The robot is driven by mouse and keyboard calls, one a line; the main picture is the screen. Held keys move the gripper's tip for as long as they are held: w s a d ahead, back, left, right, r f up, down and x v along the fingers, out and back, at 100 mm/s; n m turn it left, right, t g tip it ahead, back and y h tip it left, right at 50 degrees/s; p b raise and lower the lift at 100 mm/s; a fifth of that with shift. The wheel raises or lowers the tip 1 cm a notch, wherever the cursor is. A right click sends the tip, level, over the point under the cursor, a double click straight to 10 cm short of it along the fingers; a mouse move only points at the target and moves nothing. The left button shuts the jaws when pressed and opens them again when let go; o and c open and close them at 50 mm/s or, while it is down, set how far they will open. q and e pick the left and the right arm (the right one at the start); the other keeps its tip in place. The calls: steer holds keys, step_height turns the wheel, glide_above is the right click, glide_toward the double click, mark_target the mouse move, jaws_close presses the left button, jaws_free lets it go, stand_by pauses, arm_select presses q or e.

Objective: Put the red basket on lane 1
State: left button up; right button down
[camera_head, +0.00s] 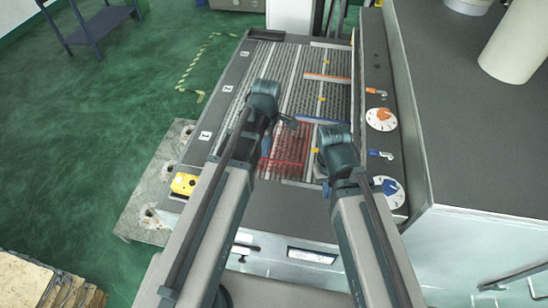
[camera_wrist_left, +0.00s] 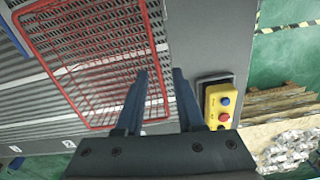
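The red wire basket (camera_head: 284,160) lies on the grey slatted bed at its near right part, between my two grippers. Its red rim and mesh fill the upper left of the left wrist view (camera_wrist_left: 90,60). The lane label 1 (camera_head: 205,135) is on the bed's left border.
Labels 2 (camera_head: 227,89) and 3 (camera_head: 245,54) are farther back. Blue (camera_head: 318,120) and orange (camera_head: 326,78) bars lie across the right part. A yellow button box (camera_head: 184,184) is at the near left corner. A grey cabinet (camera_head: 470,120) rises at right. The bed's left part looks clear.

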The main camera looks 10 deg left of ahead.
arm_select(q)
steer(key=s+d+m+y, duration=0.1)
steer(key=s+d+m, duration=0.7)
steer(key=s+m, duration=0.5)
steer(key=shift+d+m, duration=0.2)
steer(key=shift+m, duration=3.3)
steer(key=shift+s, duration=0.15)
